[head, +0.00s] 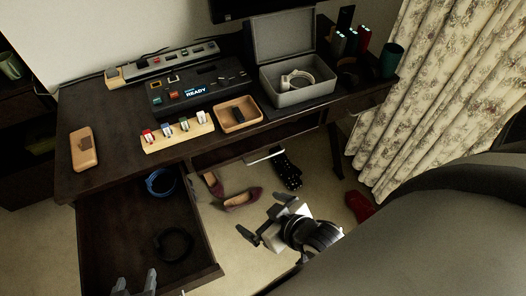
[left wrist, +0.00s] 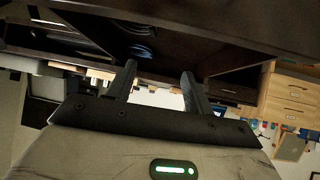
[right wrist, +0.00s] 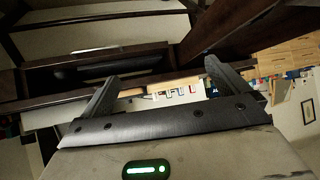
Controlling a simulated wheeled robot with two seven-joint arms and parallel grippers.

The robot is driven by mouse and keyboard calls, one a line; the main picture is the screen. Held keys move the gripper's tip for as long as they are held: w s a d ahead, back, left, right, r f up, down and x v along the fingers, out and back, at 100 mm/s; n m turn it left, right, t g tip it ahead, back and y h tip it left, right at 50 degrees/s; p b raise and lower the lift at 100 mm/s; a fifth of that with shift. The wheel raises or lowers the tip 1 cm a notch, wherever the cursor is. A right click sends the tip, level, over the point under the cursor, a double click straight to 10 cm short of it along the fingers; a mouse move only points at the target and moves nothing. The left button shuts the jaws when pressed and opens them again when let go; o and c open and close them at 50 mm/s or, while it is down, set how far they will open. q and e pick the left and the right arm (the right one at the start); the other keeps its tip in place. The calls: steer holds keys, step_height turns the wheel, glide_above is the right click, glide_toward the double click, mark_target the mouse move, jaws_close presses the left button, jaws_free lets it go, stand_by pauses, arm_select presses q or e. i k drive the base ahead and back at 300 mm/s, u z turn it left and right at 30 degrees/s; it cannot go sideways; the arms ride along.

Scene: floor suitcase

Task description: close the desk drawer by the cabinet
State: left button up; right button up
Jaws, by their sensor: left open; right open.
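The dark wood desk drawer (head: 125,230) is pulled out below the left end of the desk (head: 100,125). A blue coil (head: 160,182) and a black coil (head: 174,244) lie in it. My left gripper (head: 135,283) is open and empty at the bottom edge of the head view, by the drawer's front; whether it touches cannot be told. In the left wrist view, the drawer (left wrist: 215,50) shows beyond the open fingers (left wrist: 160,88). My right gripper (head: 265,220) is open and empty, right of the drawer and above the floor. The right wrist view shows its spread fingers (right wrist: 160,85).
The desktop holds a black console (head: 195,90), a grey open box (head: 300,90), a wooden tray (head: 238,116) and a tan case (head: 84,148). Shoes (head: 240,199) lie on the carpet under the desk. A dark cabinet (head: 20,150) stands at the left; a floral curtain (head: 450,95) hangs at the right.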

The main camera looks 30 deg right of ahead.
mark_target(117, 226)
steer(key=k, duration=1.25)
steer(key=u, duration=0.6)
steer(key=i, duration=0.85)
steer(key=z, duration=0.3)
